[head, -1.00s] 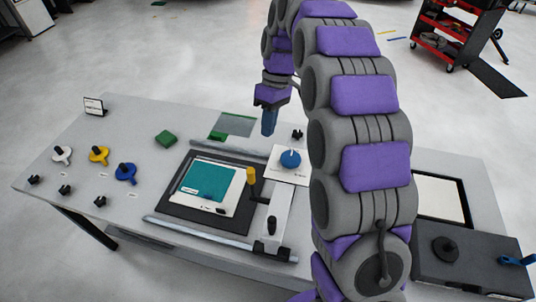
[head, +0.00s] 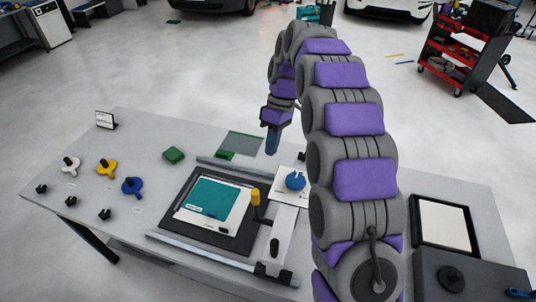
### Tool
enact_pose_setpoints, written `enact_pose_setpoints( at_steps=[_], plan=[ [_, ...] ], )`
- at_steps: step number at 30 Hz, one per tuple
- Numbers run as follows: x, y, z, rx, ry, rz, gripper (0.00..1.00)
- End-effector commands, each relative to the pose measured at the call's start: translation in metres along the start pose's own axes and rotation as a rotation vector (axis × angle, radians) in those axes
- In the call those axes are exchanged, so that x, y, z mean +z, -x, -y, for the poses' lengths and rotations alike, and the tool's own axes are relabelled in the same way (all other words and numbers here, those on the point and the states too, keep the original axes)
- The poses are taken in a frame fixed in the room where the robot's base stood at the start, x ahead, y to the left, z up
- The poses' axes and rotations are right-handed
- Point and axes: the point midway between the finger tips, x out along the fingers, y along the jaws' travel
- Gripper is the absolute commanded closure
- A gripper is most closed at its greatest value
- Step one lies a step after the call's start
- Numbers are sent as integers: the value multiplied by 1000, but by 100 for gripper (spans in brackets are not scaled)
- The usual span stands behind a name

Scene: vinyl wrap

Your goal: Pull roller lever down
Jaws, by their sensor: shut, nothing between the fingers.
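The roller assembly is a grey carriage (head: 284,239) on rails at the right of a dark mat. A yellow-topped upright lever (head: 256,198) stands on the carriage's left side, beside the mat. A black knob (head: 275,246) sits nearer the front. The mat (head: 187,209) holds a white panel (head: 184,216) with a teal sheet (head: 219,198). My gripper (head: 271,150) is shut and empty, pointing down above the back of the table, behind the lever and apart from it. My arm hides part of the table to the right.
A blue knob (head: 295,181) on a white plate stands right of the lever. A dark-framed panel (head: 444,208) and a dark box (head: 470,275) are at right.

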Motion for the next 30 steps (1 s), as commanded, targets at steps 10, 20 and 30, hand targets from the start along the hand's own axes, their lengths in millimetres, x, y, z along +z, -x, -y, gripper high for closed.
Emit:
enact_pose_setpoints(
  at_steps=[10, 20, 30],
  plan=[
    [2, -50, 1, -4, 0, 2, 100],
    [1, -94, 14, -3, 0, 3, 100],
    [1, -102, 36, 0, 0, 0, 100]
  ],
)
